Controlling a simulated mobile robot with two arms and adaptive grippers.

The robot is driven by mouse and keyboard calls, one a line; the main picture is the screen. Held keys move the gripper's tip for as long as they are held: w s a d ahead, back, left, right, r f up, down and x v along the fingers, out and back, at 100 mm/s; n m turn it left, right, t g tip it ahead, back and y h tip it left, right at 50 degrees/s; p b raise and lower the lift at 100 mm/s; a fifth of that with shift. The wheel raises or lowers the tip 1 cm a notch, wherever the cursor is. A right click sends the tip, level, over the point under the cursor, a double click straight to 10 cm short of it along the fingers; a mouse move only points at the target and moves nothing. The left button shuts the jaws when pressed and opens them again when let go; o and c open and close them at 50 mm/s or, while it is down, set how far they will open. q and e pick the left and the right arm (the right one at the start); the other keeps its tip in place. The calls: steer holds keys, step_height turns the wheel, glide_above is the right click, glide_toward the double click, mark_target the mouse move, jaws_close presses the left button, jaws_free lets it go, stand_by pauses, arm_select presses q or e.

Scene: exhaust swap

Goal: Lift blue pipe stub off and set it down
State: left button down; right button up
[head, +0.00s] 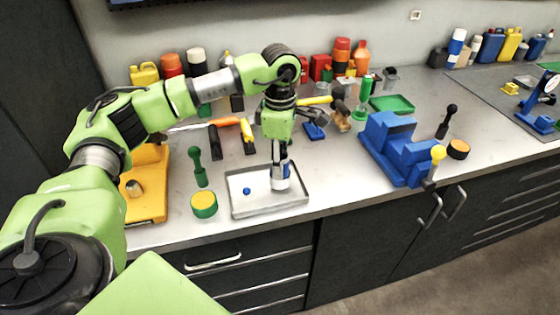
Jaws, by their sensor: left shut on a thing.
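My left gripper (280,172) points straight down over the right part of a shallow metal tray (235,205). It is shut on a small blue piece, which I take to be the blue pipe stub (287,168); only a little blue shows between and beside the fingers. The pale fingertips cover most of it, and I cannot tell whether it touches the tray floor. A small blue ball-like part (247,191) lies in the left part of the tray. My right gripper is not in view.
A blue fixture (400,152) stands right of the tray, with a yellow-knobbed lever (437,160) in front. A yellow fixture (150,195), a green-topped lever (198,165) and a green-yellow round part (204,204) are left. Hammers and bottles line the back. Bench is clear between tray and blue fixture.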

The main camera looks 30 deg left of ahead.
arm_select(q)
steer(key=shift+f+b, duration=0.5)
steer(key=shift+f, duration=0.25)
steer(key=c, duration=1.4)
jaws_free()
step_height(320, 180, up, 12)
steer(key=shift+r, duration=0.1)
